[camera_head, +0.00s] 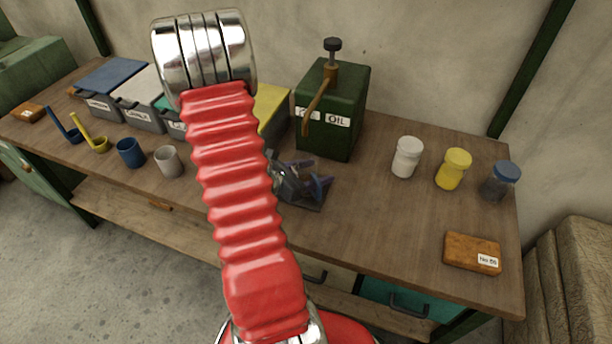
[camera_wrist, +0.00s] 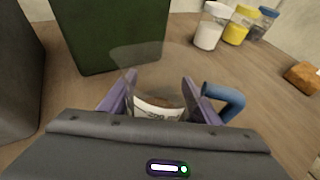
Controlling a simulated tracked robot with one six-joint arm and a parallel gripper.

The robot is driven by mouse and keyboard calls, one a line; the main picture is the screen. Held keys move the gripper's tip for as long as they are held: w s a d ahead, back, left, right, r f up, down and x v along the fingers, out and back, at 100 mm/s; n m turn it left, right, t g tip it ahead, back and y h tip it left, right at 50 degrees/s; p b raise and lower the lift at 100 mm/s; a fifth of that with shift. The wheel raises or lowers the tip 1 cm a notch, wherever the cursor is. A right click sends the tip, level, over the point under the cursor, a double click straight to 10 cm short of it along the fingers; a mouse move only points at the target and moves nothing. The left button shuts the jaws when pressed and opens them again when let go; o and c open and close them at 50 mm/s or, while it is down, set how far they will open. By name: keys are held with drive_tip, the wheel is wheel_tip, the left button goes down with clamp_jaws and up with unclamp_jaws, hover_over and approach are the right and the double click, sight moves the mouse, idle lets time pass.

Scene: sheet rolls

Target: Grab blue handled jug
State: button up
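The blue-handled jug (camera_wrist: 158,106) is a clear vessel with a pale label, seen in the wrist view between my two purple fingers. Its blue handle (camera_wrist: 232,98) sticks out just right of the right finger. My gripper (camera_wrist: 158,80) has its fingers apart, one on each side of the jug body; firm contact does not show. The jug's lower part is hidden behind the gripper housing. In the head view my gripper (camera_head: 317,186) is low over the bench, right of my red arm, and the jug is hard to make out there.
A green oil can (camera_head: 345,135) stands behind my gripper on the bench (camera_head: 385,225). White (camera_head: 407,157), yellow (camera_head: 453,168) and blue-lidded (camera_head: 500,181) jars stand to the right, with an orange block (camera_head: 472,253) in front. Cups and bins stand left.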

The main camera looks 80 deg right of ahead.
drive_tip(key=c, duration=0.4)
drive_tip(key=shift+r, duration=0.15)
drive_tip(key=shift+r, duration=1.15)
drive_tip(key=w+a, duration=0.3)
drive_tip(key=a, duration=0.2)
drive_tip(key=w+a, duration=0.4)
drive_tip(key=w+a+r, duration=0.1)
drive_tip(key=w+a, duration=0.2)
drive_tip(key=a, duration=0.2)
drive_tip(key=shift+w+a, duration=0.25)
drive_tip(key=shift+a, duration=0.1)
